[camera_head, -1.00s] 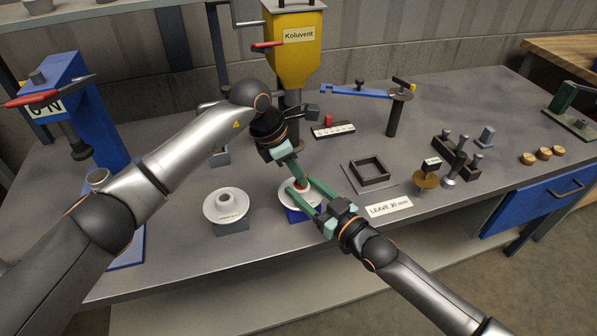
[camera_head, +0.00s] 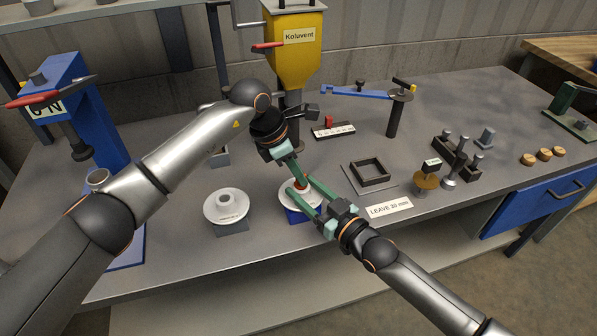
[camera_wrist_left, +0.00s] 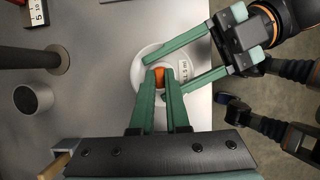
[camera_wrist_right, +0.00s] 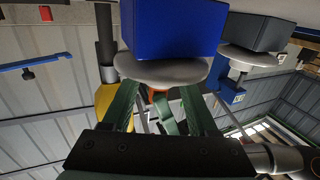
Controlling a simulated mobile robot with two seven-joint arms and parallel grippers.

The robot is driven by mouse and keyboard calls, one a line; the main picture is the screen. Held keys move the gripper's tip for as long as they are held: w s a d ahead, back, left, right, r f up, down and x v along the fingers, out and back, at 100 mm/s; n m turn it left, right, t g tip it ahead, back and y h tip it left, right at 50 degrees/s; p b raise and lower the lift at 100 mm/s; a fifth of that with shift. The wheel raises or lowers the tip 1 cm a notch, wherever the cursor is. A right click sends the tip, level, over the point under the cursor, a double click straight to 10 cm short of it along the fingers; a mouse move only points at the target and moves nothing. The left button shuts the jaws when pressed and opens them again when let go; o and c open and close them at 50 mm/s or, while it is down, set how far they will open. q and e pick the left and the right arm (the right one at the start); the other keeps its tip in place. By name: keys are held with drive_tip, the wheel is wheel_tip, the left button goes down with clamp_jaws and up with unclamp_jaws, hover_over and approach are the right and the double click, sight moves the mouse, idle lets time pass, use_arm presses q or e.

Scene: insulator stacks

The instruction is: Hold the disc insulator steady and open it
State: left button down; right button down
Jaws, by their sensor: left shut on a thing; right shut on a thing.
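The disc insulator (camera_head: 288,201) is a white disc with a raised middle, sitting on a blue block (camera_head: 297,216) near the table's front edge. An orange cap (camera_wrist_left: 159,76) stands at its centre. My left gripper (camera_wrist_left: 158,88) comes from above and is shut on the orange cap. In the right wrist view the disc (camera_wrist_right: 160,68) and the blue block (camera_wrist_right: 172,28) appear upside down. The fingers partly hide the contact points.
A second white disc (camera_head: 213,211) stands on a grey block to the left. A yellow hopper (camera_head: 293,62) stands behind my left gripper. A black square frame (camera_head: 385,178) and a "LEAVE 20 mm" sign (camera_head: 389,208) lie to the right. A blue press (camera_head: 92,115) stands at left.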

use_arm(q)
drive_tip(key=shift+r, duration=0.1)
drive_tip(key=shift+r, duration=1)
drive_tip(key=shift+r, duration=2)
use_arm(e)
drive_tip(key=shift+c, duration=0.5)
unclamp_jaws()
